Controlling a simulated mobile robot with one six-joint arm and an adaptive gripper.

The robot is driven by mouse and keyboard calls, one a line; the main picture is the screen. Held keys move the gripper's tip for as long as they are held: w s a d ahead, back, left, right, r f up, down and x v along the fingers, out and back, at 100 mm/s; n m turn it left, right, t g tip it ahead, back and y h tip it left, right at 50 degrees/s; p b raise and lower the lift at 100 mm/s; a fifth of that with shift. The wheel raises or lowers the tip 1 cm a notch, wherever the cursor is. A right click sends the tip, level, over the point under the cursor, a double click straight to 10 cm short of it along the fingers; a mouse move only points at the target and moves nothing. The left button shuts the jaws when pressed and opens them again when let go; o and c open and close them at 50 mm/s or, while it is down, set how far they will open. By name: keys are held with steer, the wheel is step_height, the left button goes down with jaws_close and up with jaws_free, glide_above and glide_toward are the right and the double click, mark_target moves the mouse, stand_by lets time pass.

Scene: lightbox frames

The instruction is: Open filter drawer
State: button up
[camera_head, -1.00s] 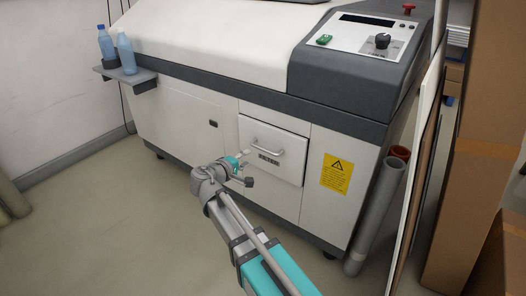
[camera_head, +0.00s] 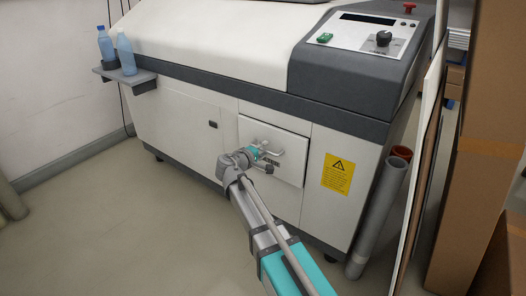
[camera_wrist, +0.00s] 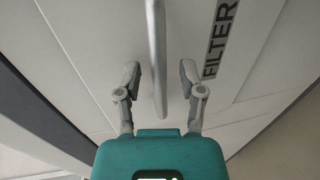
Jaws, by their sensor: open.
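The filter drawer (camera_head: 289,174) is a white panel in the front of a large white and grey machine. It looks flush with the front. Its metal bar handle (camera_wrist: 156,45) runs between the fingers of my gripper (camera_wrist: 160,72) in the wrist view. The fingers are open, one on each side of the bar, with gaps showing. The black "FILTER" label (camera_wrist: 218,40) is right of the handle. In the head view my gripper (camera_head: 268,150) is in front of the drawer and hides part of the handle and label.
A yellow warning sign (camera_head: 338,174) is right of the drawer. Grey and brown tubes (camera_head: 378,215) lean by the machine's right side, near boards and cardboard boxes (camera_head: 490,150). Bottles (camera_head: 125,55) stand on a side shelf (camera_head: 128,78).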

jaws_close()
stand_by(0.3)
